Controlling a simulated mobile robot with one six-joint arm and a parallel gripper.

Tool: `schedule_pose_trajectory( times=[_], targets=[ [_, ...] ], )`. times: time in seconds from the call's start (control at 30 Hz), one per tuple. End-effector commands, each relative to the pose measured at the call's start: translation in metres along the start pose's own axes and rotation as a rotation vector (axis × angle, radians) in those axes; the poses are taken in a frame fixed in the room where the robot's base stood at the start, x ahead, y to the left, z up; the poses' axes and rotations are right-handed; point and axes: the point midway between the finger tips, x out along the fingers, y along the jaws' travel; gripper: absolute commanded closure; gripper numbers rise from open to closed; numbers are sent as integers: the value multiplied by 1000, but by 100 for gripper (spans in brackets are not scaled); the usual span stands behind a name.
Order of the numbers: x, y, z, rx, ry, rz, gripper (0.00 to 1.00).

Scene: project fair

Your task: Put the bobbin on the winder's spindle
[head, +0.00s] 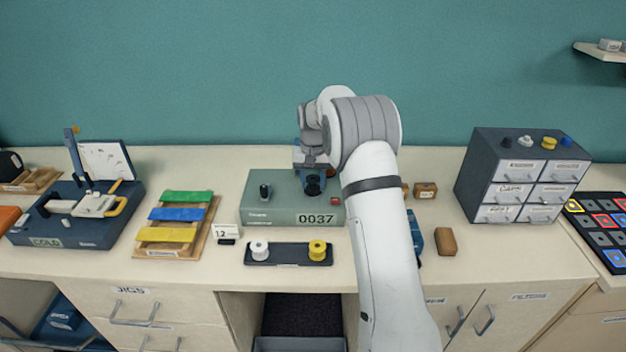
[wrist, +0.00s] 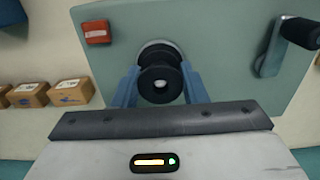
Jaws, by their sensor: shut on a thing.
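The winder (head: 262,214) is a grey-green box marked 0037 in the middle of the counter, with a black crank handle (head: 265,191) at its left and a red button at its right front. My gripper (head: 312,174) is over the winder's right half, its blue fingers shut on a black bobbin (wrist: 160,84). The bobbin also shows in the head view (head: 313,186), close to the winder's top. In the wrist view a pale round disc (wrist: 159,45) shows just behind the bobbin. The spindle itself is hidden, so I cannot tell whether the bobbin is around it.
A dark tray (head: 288,254) in front of the winder holds a white bobbin (head: 259,248) and a yellow bobbin (head: 317,250). Small brown boxes (head: 425,190) stand right of the winder. A drawer cabinet (head: 519,175) is farther right; coloured strips (head: 174,214) lie left.

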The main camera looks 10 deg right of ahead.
Motion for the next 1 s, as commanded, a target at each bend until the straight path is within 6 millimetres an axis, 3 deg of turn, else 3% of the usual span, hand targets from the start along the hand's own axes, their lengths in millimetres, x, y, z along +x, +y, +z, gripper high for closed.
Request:
schedule_pose_trajectory(
  times=[0.33, 0.37, 0.63, 0.87, 1.0],
  targets=[
    [0, 0, 0, 0, 0, 0, 82],
    [0, 0, 0, 0, 0, 0, 58],
    [0, 0, 0, 0, 0, 0, 36],
    [-1, 0, 0, 0, 0, 0, 36],
    [-10, 0, -1, 0, 3, -1, 36]
  ],
)
